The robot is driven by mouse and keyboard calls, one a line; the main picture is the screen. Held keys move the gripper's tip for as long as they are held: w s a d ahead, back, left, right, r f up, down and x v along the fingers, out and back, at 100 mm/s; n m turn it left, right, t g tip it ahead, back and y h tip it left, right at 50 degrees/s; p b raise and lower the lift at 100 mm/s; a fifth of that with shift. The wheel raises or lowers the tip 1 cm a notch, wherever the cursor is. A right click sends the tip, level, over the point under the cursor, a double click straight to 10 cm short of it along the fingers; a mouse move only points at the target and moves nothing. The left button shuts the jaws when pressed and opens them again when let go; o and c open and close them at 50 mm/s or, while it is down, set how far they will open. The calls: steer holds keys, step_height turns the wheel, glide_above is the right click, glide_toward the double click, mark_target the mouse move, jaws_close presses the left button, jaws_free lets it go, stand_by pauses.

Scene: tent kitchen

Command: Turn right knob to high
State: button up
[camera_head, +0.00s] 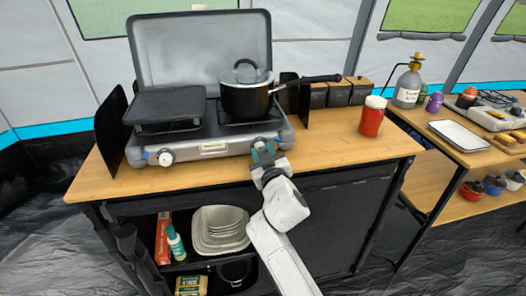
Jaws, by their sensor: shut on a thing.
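A grey camping stove (210,152) with its lid raised stands on the wooden table. Its left knob (166,158) is white and plain to see on the front panel. The right knob is hidden behind my gripper (264,150), which is at the right end of the front panel. My gripper is shut on the right knob, and my white arm reaches up to it from below. The setting of the right knob cannot be read. A black pot (246,97) with a lid sits on the right burner, its handle pointing right. A dark griddle (166,108) covers the left burner.
A red jar (372,117) with a white lid stands right of the stove on the table (335,148). Dark canisters (338,94) stand behind it. A shelf below holds stacked bowls (219,228). A side table with a gas bottle (407,86) and tray (458,135) is at right.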

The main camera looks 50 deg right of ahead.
steer(key=n+p, duration=0.1)
steer(key=n, duration=0.3)
steer(key=shift+n, duration=0.3)
steer(key=shift+n+g+p, duration=0.3)
steer(key=shift+n+p, duration=0.25)
steer(key=shift+n, duration=0.95)
steer(key=o, duration=1)
steer(key=shift+o, duration=0.2)
steer(key=shift+f, duration=0.1)
